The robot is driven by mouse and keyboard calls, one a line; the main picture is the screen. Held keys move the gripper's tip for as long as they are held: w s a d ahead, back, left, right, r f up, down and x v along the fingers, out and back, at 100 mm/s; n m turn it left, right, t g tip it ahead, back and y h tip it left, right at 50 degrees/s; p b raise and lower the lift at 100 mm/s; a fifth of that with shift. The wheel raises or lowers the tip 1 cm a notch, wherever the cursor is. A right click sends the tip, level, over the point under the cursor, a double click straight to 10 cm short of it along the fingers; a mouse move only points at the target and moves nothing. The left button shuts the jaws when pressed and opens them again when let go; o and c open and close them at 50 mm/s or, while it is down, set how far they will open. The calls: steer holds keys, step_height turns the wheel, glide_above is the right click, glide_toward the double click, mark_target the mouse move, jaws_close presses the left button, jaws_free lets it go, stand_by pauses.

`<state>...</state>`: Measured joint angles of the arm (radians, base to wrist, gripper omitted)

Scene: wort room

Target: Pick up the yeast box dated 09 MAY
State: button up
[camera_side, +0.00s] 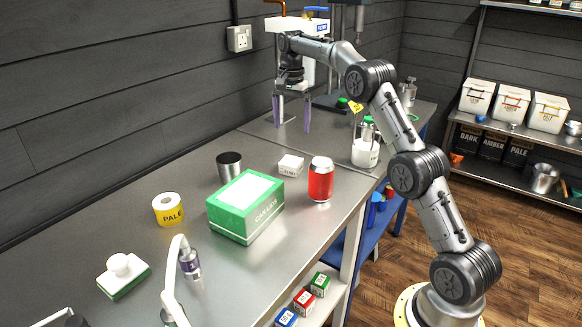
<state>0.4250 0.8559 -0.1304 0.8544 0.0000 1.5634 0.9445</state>
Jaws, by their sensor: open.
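Three small boxes with white labels stand in a row on a white ledge below the bench's front edge: a blue box (286,318), a red box (304,299) and a green box (319,284). Their label print is too small to read, so I cannot tell which is dated 09 MAY. A small white box (291,165) lies on the bench beside the red can; its print is also unreadable. My gripper (292,114) is open and empty, with its purple fingers pointing down over the far part of the bench, well away from the three boxes.
A white curved arm-like fixture (172,275) rises near the front.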

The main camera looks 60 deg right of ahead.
glide_above(291, 161)
steer(key=f, duration=0.7)
steer(key=shift+w+d+f, duration=0.1)
steer(key=shift+d+f, duration=0.2)
steer(key=shift+a+f, duration=0.15)
steer(key=shift+f, duration=1.25)
steer(key=shift+a+f, duration=0.15)
steer(key=shift+f, duration=1.25)
steer(key=shift+r, duration=0.1)
steer(key=c, duration=1.4)
